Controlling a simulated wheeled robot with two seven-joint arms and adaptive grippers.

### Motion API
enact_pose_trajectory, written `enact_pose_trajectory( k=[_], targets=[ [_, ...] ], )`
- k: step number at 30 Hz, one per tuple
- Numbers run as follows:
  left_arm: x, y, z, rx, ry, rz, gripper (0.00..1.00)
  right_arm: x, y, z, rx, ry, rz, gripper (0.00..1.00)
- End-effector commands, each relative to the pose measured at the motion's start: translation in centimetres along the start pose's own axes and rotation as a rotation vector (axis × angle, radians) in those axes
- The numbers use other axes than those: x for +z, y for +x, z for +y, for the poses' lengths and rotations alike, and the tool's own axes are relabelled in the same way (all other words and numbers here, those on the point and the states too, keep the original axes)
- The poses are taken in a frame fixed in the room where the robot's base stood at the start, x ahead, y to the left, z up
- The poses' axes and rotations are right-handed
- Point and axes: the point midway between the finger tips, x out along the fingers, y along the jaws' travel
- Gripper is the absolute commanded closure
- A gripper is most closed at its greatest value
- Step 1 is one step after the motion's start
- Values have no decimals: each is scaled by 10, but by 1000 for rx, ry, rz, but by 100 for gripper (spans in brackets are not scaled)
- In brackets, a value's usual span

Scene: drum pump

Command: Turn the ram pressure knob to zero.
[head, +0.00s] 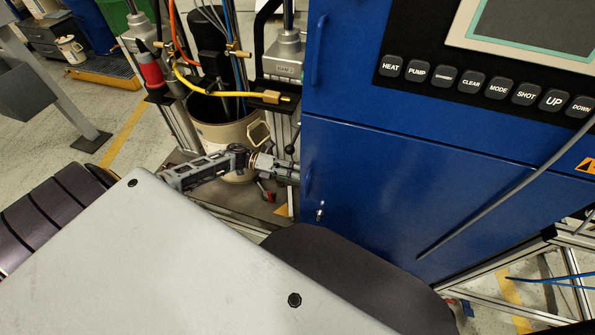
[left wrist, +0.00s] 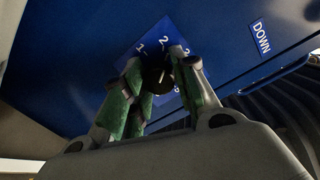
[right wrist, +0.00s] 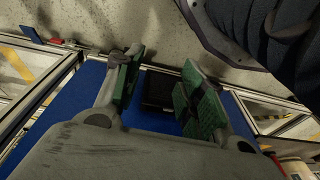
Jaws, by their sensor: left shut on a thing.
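In the left wrist view the ram pressure knob (left wrist: 157,83) is a dark round knob with a light mark pointing up. It sits on a blue dial plate (left wrist: 128,57) with white numbers, some hidden by my fingers. My left gripper (left wrist: 161,74) has its green-padded fingers around the knob, shut on it. In the head view my left gripper (head: 290,174) is at the left side of the blue cabinet (head: 390,205); the knob is hidden there. My right gripper (right wrist: 160,78) is open and empty in the right wrist view.
A DOWN label (left wrist: 261,37) is right of the dial. The button panel (head: 480,85) is on the cabinet front. A beige drum (head: 228,133) with hoses stands behind my left arm. In the right wrist view a black box (right wrist: 160,92) lies beyond my right fingers.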

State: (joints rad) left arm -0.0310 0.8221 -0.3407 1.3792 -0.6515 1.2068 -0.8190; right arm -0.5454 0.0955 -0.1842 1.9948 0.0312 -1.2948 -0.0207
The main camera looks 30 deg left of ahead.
Motion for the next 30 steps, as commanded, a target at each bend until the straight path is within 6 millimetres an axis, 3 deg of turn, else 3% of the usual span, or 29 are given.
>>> enact_pose_trajectory(
  k=[15,30],
  targets=[
    [4,-1,0,9,-451,31,96,4,42,10,18,7,15,60],
    [4,-1,1,11,-887,64,96,15,69,18,30,9,24,60]
  ],
)
